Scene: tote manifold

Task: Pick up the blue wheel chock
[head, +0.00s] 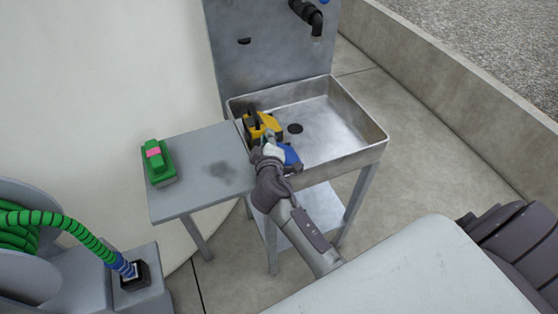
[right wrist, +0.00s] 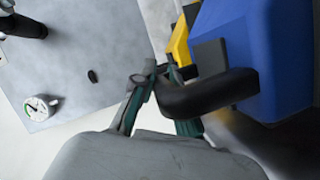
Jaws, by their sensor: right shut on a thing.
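The blue wheel chock (head: 291,157) is at the near left corner of the metal sink. In the right wrist view, the chock (right wrist: 265,55) is a large blue block with a thick black handle (right wrist: 208,93). My right gripper (head: 273,150) reaches in from below and partly covers the chock. In the right wrist view, the right gripper (right wrist: 163,78) is shut on the chock at its black handle. I cannot tell whether the chock touches the sink. My left gripper is out of view.
A yellow and black object (head: 262,126) sits just behind the chock at the basin's (head: 345,115) left side. A grey side table (head: 200,190) with a green and pink block (head: 158,165) stands left. A black spout (head: 312,22) hangs above the sink. A green hose (head: 80,235) lies lower left.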

